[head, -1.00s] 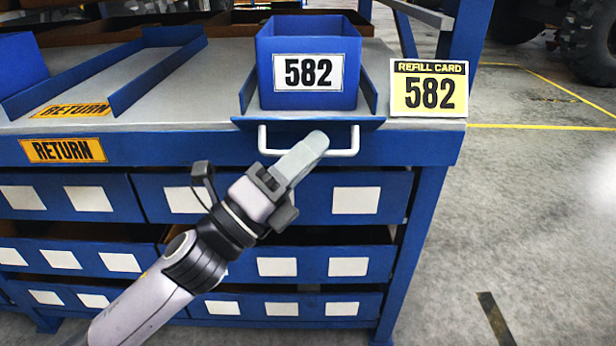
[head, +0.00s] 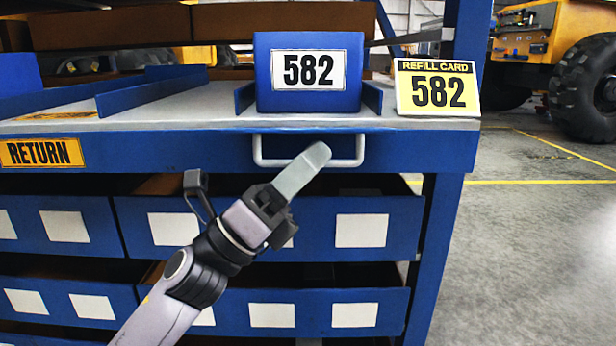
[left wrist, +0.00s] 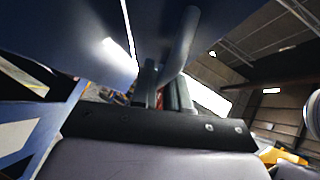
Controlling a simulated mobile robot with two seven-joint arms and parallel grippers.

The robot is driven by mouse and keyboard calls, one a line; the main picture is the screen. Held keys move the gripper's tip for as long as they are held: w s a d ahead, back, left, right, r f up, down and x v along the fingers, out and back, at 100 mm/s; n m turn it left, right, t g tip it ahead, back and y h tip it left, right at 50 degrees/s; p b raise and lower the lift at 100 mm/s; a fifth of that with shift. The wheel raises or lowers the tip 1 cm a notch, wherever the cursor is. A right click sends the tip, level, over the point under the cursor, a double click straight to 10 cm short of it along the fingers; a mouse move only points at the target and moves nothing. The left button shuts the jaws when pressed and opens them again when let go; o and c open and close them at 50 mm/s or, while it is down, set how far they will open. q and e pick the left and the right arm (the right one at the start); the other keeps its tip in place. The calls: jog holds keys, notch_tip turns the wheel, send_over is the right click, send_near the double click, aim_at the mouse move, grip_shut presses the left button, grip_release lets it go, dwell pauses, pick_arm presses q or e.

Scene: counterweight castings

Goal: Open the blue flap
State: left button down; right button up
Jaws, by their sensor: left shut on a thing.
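The blue flap (head: 285,146) is at the front edge of the bench, below the blue bin (head: 308,98) labelled 582. It looks about level with the bench's blue front, and its exact tilt is hard to tell. Its pale U-shaped handle (head: 259,152) sticks out in front. My left gripper (head: 312,158) comes up from the lower left and is shut on the handle's bar. In the left wrist view the bar (left wrist: 181,42) runs down between the fingers (left wrist: 163,92), close to a blue surface. My right gripper is not in view.
A yellow refill card (head: 437,88) stands right of the bin. Left on the bench is a blue-sided return lane with a RETURN label (head: 42,153). Drawers with white labels (head: 361,230) sit below. The floor to the right (head: 540,250) is clear near the bench.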

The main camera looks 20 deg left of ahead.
pick_arm(q)
jog(key=shift+a, duration=0.1)
dwell(0.3)
jog(key=c, duration=1.3)
grip_release()
jog(key=shift+o, duration=0.2)
jog(key=shift+s+a+f, duration=0.2)
jog(key=shift+f, duration=0.2)
jog(key=v, duration=0.6)
jog(key=shift+a+b, duration=0.15)
jog(key=shift+b, duration=0.3)
jog(key=shift+r, duration=0.1)
